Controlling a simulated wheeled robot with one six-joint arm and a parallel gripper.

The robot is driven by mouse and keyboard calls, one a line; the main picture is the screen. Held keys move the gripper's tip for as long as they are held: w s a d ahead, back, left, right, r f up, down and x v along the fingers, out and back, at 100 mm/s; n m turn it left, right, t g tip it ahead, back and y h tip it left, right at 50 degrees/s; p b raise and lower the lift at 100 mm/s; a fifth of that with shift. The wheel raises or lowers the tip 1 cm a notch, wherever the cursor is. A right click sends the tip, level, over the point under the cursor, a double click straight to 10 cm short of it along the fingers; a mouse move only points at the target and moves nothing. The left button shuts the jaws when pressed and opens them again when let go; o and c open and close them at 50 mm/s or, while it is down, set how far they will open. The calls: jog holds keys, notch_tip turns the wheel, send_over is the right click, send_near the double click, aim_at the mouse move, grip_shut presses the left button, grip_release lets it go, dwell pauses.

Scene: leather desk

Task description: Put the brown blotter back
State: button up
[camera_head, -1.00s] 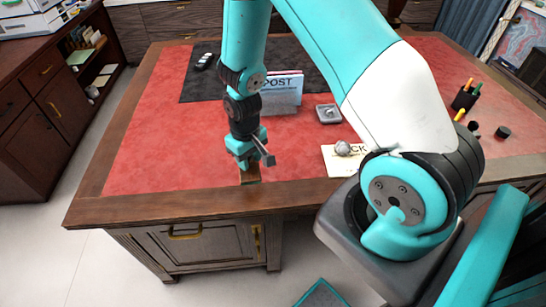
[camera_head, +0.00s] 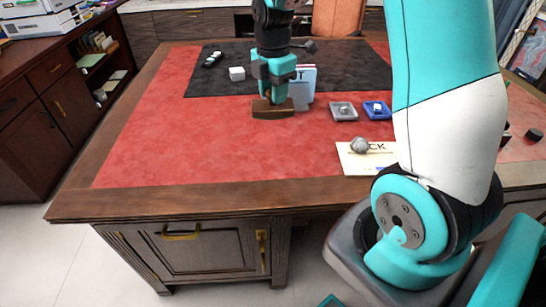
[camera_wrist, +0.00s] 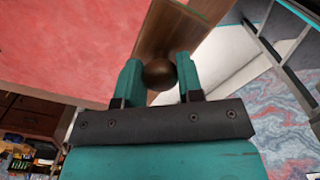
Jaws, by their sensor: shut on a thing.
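The brown blotter (camera_head: 273,110) is a wooden block with a round knob. My gripper (camera_head: 274,94) is above it in the head view, in front of the letter rack. In the wrist view my gripper (camera_wrist: 160,76) is shut on the dark round knob (camera_wrist: 160,72), with the wooden body (camera_wrist: 178,28) beyond it. I cannot tell whether the blotter's underside touches the desk. A grey tray (camera_head: 343,111) and a blue tray (camera_head: 376,110), each with a small thing in it, sit to the right.
A letter rack (camera_head: 304,84) stands close behind the blotter. A white block (camera_head: 237,73) and a dark handset (camera_head: 213,59) are on the black mat (camera_head: 205,84). A paper (camera_head: 366,165) with a grey lump (camera_head: 360,145) lies front right. The red desktop (camera_head: 170,140) at left is clear.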

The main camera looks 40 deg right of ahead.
notch_tip(320, 180, down, 18)
jog(key=shift+r, duration=0.25)
jog(key=shift+f, duration=0.1)
jog(key=o, duration=0.8)
jog(key=shift+o, duration=0.2)
